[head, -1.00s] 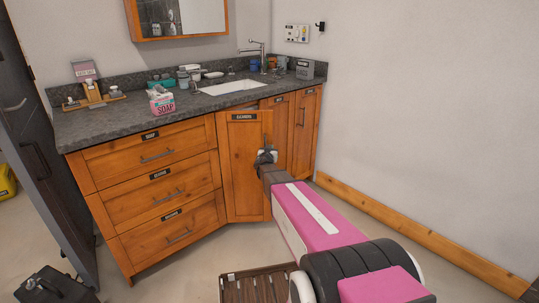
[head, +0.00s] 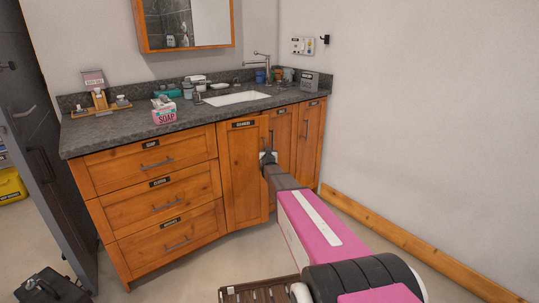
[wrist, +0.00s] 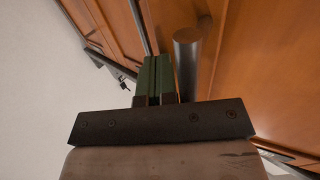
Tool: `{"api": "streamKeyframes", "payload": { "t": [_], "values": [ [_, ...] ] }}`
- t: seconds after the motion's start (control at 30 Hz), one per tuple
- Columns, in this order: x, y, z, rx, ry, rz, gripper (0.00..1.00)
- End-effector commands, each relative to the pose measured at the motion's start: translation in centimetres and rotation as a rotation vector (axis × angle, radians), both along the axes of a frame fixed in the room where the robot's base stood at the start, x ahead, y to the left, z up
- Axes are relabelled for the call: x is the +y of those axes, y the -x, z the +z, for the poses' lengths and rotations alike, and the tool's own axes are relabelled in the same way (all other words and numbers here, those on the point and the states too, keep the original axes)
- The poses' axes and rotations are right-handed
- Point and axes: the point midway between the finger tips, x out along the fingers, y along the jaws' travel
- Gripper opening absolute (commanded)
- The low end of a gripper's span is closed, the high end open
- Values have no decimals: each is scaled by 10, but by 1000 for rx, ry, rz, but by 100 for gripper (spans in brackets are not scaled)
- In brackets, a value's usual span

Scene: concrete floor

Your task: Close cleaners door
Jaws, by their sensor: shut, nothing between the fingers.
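The cleaners door (head: 240,180) is the wooden cabinet door under the sink, with a dark label at its top. My gripper (head: 267,157) is at the door's right edge, around mid to upper height, hiding part of that edge. In the wrist view, the green fingers of my gripper (wrist: 155,78) are together and empty. A grey cylindrical handle bar (wrist: 187,62) stands just right of them, in front of the wood.
A stack of drawers (head: 150,205) is left of the door, and more cabinet doors (head: 308,150) are right of it. The dark countertop (head: 110,127) carries a soap box (head: 164,110) and other items. A slatted wooden mat (head: 260,293) lies on the floor.

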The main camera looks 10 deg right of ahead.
Motion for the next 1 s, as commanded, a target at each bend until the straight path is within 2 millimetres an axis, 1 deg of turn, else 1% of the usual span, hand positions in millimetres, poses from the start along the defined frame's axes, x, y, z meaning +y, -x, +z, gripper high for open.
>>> {"api": "streamKeyframes", "payload": {
  "t": [0.03, 0.23, 0.7, 0.87, 1.0],
  "values": [
    [0, -3, 0, 0, 2, 6, 0],
    [1, -7, 0, 0, 0, 20, 0],
    [1, -6, 0, 0, 0, 21, 0],
    [2, 2, 1, 0, 0, 21, 0],
    [5, 19, 1, 0, 0, 21, 0]
  ]
}}
